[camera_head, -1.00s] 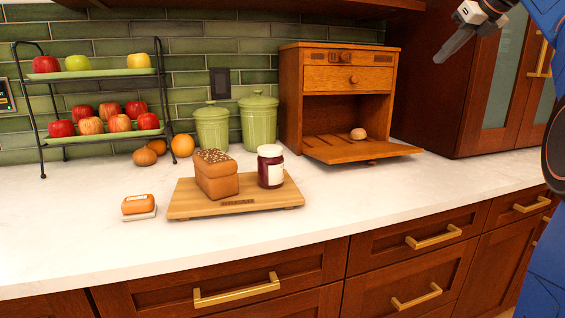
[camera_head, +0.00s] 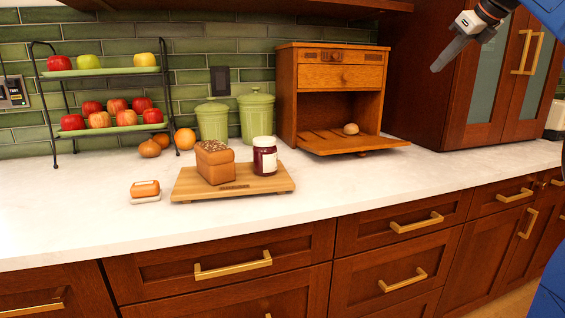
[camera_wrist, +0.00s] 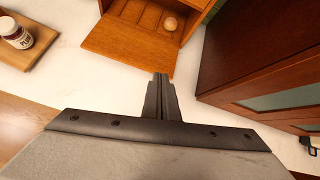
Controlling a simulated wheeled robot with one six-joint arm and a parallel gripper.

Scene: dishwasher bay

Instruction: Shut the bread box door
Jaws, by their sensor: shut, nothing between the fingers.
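The wooden bread box (camera_head: 331,75) stands on the counter against the green tiles, with a drawer above its open compartment. Its door (camera_head: 348,146) is folded down and lies out flat in front of it. A small round bun (camera_head: 351,129) rests at the inner part of the opening. My gripper (camera_head: 436,68) is up at the right, in front of the tall cabinet, apart from the box; its fingers are together and empty. In the wrist view my gripper (camera_wrist: 161,76) points toward the near edge of the lowered door (camera_wrist: 130,46), and the bun (camera_wrist: 170,24) shows beyond.
A cutting board (camera_head: 190,190) with a bread loaf (camera_head: 215,163) and a jar (camera_head: 265,158) lies left of the box. Two green canisters (camera_head: 256,117) stand beside the box. A tall cabinet (camera_head: 480,85) is close on the right. The counter before the door is clear.

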